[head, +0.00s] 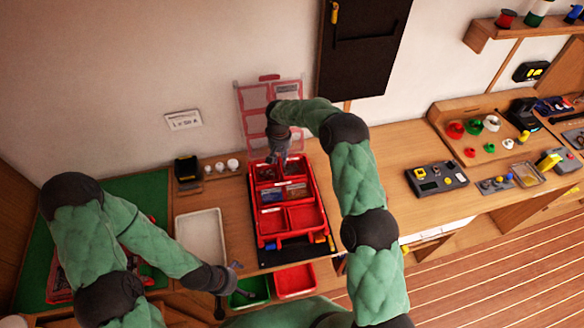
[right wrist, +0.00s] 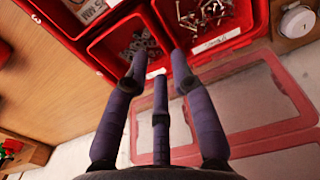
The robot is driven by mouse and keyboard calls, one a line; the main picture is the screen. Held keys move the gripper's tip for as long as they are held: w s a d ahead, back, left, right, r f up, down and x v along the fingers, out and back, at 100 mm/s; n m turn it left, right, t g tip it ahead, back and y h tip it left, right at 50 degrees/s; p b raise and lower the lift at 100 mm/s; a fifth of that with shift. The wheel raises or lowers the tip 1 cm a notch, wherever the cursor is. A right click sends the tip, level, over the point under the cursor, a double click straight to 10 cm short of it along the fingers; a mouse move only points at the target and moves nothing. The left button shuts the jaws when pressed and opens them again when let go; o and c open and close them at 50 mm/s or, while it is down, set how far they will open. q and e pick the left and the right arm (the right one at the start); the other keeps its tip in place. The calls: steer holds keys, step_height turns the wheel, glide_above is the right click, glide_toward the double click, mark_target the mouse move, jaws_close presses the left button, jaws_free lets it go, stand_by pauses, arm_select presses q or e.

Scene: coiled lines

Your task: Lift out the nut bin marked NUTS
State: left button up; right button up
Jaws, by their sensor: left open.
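The red organizer case (head: 260,226) stands on the bench with its clear lid raised. In the right wrist view a red bin of small grey nuts (right wrist: 112,46) sits in it, with a white label on its near edge that I cannot read. My right gripper (head: 281,157) is at the case's back row. In its wrist view the fingers (right wrist: 158,62) are spread apart over the nut bin's near right corner, with nothing seen between them. Contact is unclear. My left gripper (head: 238,266) is open and empty, near the front edge, above a green tray (head: 262,290).
A bin of silver screws (right wrist: 240,18) adjoins the nut bin. The clear red-framed lid (head: 252,98) stands up behind the case, against the wall. A white tray (head: 203,222) lies left of the case, a red tray (head: 295,282) in front.

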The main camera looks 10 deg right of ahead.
mark_target(293, 170)
step_height(293, 170, down, 2)
steer(key=shift+w, duration=0.15)
step_height(293, 170, down, 4)
steer(key=shift+d+r+p, duration=0.1)
steer(key=shift+p, duration=0.45)
steer(key=shift+s+f, duration=0.25)
steer(key=shift+f, duration=0.25)
steer(key=shift+w+f, duration=0.1)
steer(key=shift+w, duration=0.1)
jaws_close()
